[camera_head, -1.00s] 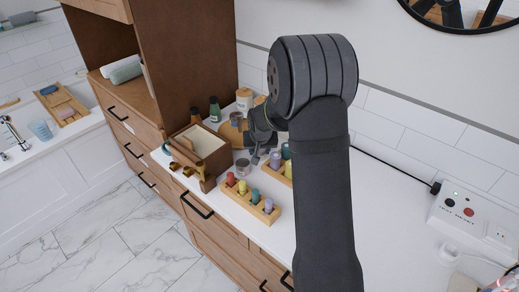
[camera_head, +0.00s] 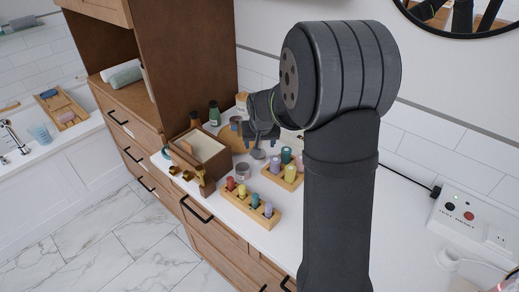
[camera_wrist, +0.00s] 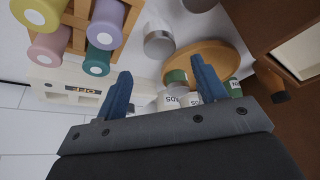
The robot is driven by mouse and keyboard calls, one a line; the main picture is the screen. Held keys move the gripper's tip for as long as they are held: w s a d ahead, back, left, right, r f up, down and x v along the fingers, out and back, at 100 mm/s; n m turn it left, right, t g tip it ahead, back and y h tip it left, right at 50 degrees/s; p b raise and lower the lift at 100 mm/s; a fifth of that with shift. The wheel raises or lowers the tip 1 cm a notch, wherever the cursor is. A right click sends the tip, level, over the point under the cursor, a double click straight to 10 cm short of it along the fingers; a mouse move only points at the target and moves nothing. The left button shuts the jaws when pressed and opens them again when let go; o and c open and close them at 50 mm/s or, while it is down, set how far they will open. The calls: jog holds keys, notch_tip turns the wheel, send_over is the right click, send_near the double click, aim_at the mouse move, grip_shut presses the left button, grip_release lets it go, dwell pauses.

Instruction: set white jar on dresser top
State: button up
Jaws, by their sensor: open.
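A pale jar with a tan lid (camera_head: 241,98) stands at the back of the white dresser top (camera_head: 288,222), partly hidden by my arm in the head view. In the wrist view, two white labelled containers (camera_wrist: 168,101) show beyond and between my fingers; I cannot tell which is the task's jar. My gripper (camera_wrist: 163,88) is open, with its two blue fingers apart and nothing held between them. In the head view my gripper (camera_head: 250,138) is over the back of the dresser top, partly hidden by my own arm.
A wooden box (camera_head: 203,150) stands left, beside the tall brown cabinet (camera_head: 200,60). Peg racks (camera_head: 250,207) with coloured pegs, a grey tin (camera_head: 243,169), green bottles (camera_head: 214,113) and a round wooden tray (camera_wrist: 210,58) crowd the area. The right side near the socket box (camera_head: 465,212) is mostly clear.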

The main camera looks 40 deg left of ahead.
jog(key=shift+v, duration=1.85)
jog(key=shift+f, duration=0.15)
jog(key=x, duration=1.2)
jog(key=shift+f, duration=0.25)
jog(key=shift+r, duration=1.55)
